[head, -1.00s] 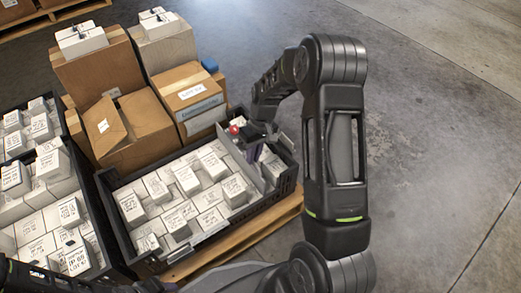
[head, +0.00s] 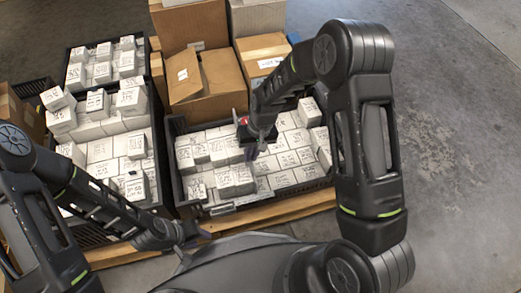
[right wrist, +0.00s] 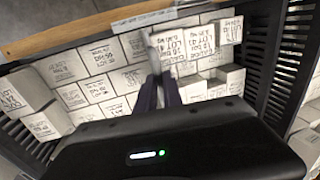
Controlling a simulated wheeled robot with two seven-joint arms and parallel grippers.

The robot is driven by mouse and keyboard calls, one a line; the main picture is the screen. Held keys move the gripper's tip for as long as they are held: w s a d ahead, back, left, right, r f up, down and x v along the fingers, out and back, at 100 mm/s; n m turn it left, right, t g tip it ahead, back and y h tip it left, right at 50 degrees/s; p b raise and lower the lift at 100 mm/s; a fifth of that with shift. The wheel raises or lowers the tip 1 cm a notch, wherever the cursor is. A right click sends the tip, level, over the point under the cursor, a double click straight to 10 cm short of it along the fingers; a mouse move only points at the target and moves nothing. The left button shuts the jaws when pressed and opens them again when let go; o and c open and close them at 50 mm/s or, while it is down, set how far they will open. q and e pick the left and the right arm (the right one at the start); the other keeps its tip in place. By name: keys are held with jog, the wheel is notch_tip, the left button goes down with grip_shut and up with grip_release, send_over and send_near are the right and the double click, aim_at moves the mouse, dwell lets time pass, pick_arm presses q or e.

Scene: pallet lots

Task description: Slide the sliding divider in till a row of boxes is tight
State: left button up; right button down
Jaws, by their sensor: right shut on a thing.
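A black crate (head: 330,186) holds white labelled boxes (head: 283,160) on both sides of my right gripper (head: 259,152). The gripper reaches down into the middle of the crate. In the right wrist view, its fingers (right wrist: 160,92) are shut on the pale, thin sliding divider (right wrist: 151,52), seen nearly edge-on. Boxes on one side stand higher and uneven; those on the other lie flatter. Whether the row touches the divider is hidden. My left gripper (head: 194,234) hangs in front of the crate, and its jaws are too small to read.
A second black crate (head: 157,150) stacked with white boxes stands to the left. Cardboard boxes (head: 209,84) stand behind the crate. A wooden pallet (head: 305,208) edge runs along the front. The concrete floor on the right is clear.

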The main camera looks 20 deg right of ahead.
jog(key=shift+a, duration=0.1)
jog(key=c, duration=1.5)
grip_release()
jog(key=shift+r, duration=0.15)
jog(key=r+p, duration=0.1)
jog(key=r, duration=0.1)
jog(key=d+r+p, duration=0.1)
jog(key=r, duration=0.4)
jog(key=shift+d+r+p, duration=0.2)
jog(key=shift+d+p, duration=0.1)
jog(key=shift+p, duration=0.1)
